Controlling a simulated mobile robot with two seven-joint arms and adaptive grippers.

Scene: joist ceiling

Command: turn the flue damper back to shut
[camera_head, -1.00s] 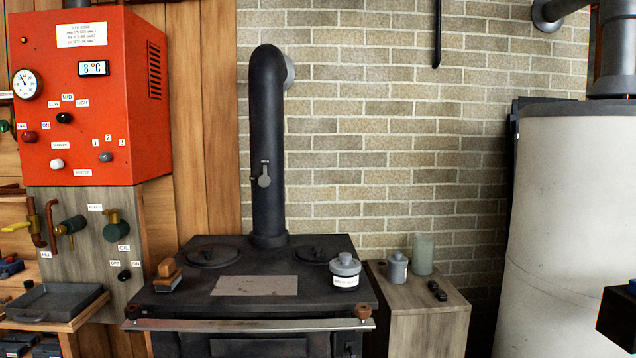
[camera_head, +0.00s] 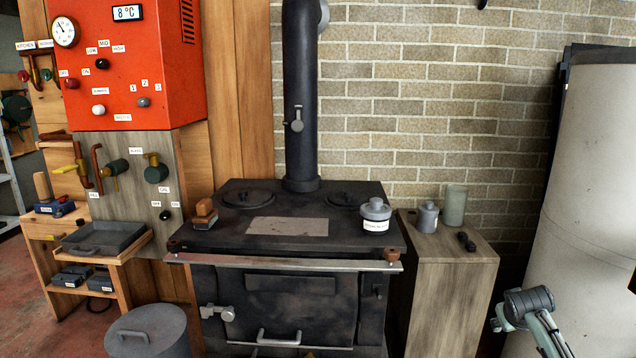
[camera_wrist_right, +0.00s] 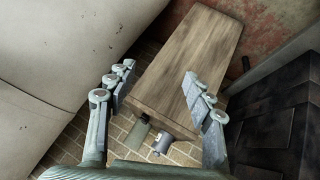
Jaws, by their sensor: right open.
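The flue damper handle (camera_head: 296,120) is a small grey lever on the front of the black flue pipe (camera_head: 300,75), above the stove. Its round paddle hangs below the pivot, so the lever points about straight down. My right gripper (camera_head: 528,305) is at the lower right of the head view, in front of the pale tank and well apart from the damper. In the right wrist view its two fingers (camera_wrist_right: 160,105) are spread with nothing between them. The damper does not show in the wrist view. My left gripper is not in view.
The black stove (camera_head: 230,222) has a front rail (camera_head: 290,262), a brush (camera_head: 204,212) and a labelled pot (camera_head: 376,214) on it. A wooden cabinet (camera_head: 440,290) with small jars stands to its right. A large pale tank (camera_head: 600,180) bounds the right side. A lidded bin (camera_head: 150,332) stands front left.

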